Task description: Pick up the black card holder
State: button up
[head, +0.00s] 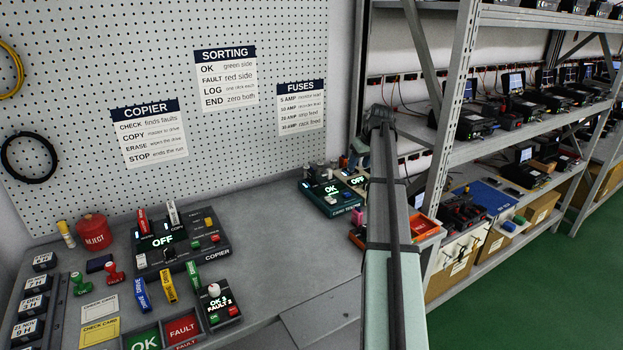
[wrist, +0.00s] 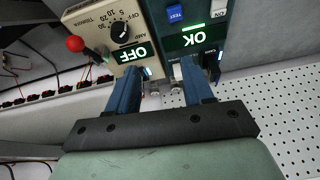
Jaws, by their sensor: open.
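I cannot make out a black card holder for certain in either view. A small dark block (head: 98,263) lies on the bench at the left in the head view, but I cannot tell what it is. My gripper (wrist: 166,76) is open, with two blue fingers apart and nothing held between them. Its fingertips are over the front edges of a dark green tester reading OK (wrist: 194,40) and a beige tester reading OFF (wrist: 128,50). Small metal terminals show between the fingertips. In the head view my arm hides part of the beige tester (head: 352,179).
The copier box (head: 175,240), a red reject pot (head: 93,232), stamps and check cards crowd the left of the bench (head: 275,240). The bench middle is clear. The green tester (head: 330,196) stands at the back. A metal shelf post (head: 455,110) rises right of my arm.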

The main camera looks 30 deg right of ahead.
send_near(312, 171)
jog(key=shift+n, duration=0.4)
jog(key=x, duration=0.6)
jog(key=shift+d, duration=0.15)
jog(key=shift+x, duration=2.5)
jog(key=shift+w+r, duration=0.1)
jog(key=shift+c, duration=0.2)
grip_shut()
